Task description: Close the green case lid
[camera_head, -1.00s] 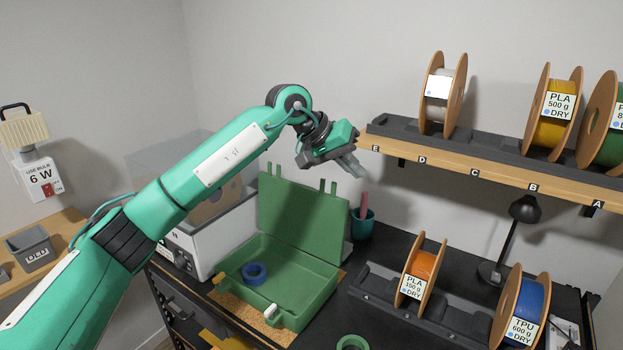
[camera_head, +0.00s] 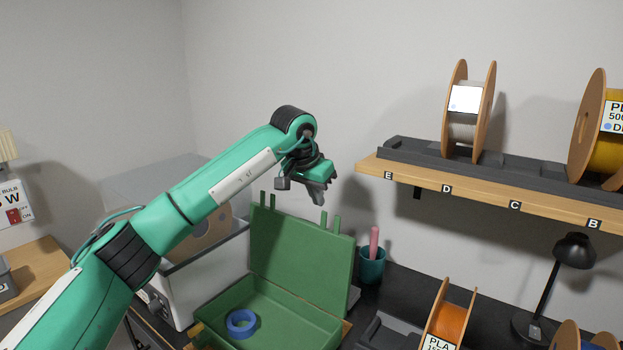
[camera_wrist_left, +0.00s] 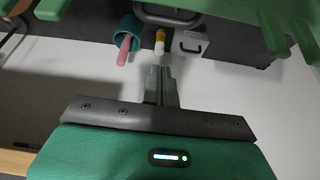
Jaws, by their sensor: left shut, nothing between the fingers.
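The green case (camera_head: 285,322) stands open on the dark bench with a blue ring of tape (camera_head: 241,323) inside. Its green lid (camera_head: 300,250) is raised roughly upright at the back, with prongs along its top edge. My left gripper (camera_head: 318,196) is shut and empty. It hangs above the lid's top edge, fingers pointing down, and looks apart from it. In the left wrist view the shut fingers (camera_wrist_left: 161,78) point toward the bench behind the lid, and green lid parts (camera_wrist_left: 185,5) cross the top of that view. My right gripper is not in view.
A teal cup (camera_head: 371,265) with a pink stick stands right of the lid. A wooden shelf (camera_head: 470,192) with spools hangs at right. A black lamp (camera_head: 572,252) and an orange spool (camera_head: 449,322) stand on the bench. A grey-white box (camera_head: 205,270) is left of the case.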

